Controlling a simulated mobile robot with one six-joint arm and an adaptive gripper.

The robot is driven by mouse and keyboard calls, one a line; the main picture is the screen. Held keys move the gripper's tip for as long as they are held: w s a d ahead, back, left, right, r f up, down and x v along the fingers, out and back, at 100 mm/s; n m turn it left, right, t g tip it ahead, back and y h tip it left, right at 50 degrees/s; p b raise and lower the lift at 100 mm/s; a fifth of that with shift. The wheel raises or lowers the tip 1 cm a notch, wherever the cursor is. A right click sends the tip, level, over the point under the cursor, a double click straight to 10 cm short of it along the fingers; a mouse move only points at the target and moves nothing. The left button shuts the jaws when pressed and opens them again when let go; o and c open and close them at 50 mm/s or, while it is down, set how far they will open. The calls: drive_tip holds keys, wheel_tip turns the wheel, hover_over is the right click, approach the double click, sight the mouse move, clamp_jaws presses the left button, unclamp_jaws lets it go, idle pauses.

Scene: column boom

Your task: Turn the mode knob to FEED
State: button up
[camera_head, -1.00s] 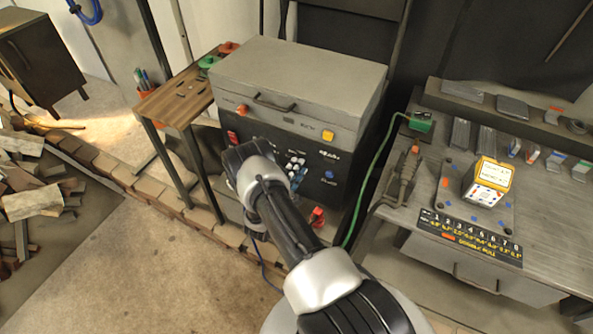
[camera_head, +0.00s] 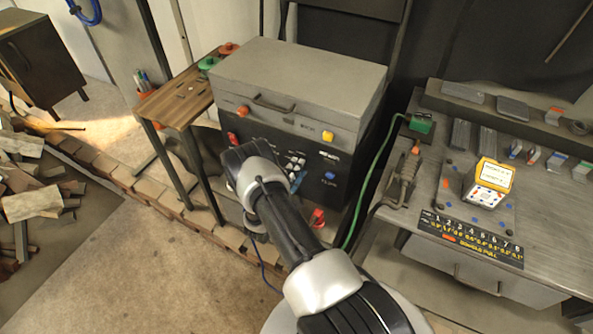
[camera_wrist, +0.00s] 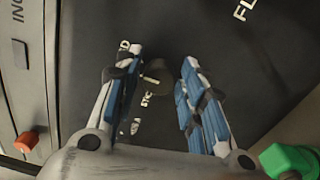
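The mode knob (camera_wrist: 157,76) is a small dark round knob on a black panel in the wrist view. Text reading "STO" is beside it, and a letter "D" shows by the left finger, its word mostly covered. My gripper (camera_wrist: 163,56) is open, with its blue-padded fingers on either side of the knob. The right finger is clear of it; the left is very close, and I cannot tell if it touches. In the head view my gripper (camera_head: 296,182) is at the front panel of the grey-lidded machine (camera_head: 300,85), and my wrist hides part of the panel.
The panel also carries a yellow button (camera_head: 328,136), a blue button (camera_head: 330,175) and a red switch (camera_head: 232,139). A wooden side table (camera_head: 175,100) stands left of the machine. A green cable (camera_head: 372,180) and a workbench (camera_head: 555,195) are on the right.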

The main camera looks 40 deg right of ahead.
drive_tip(key=shift+o, duration=0.9)
drive_tip(key=v, duration=1.2)
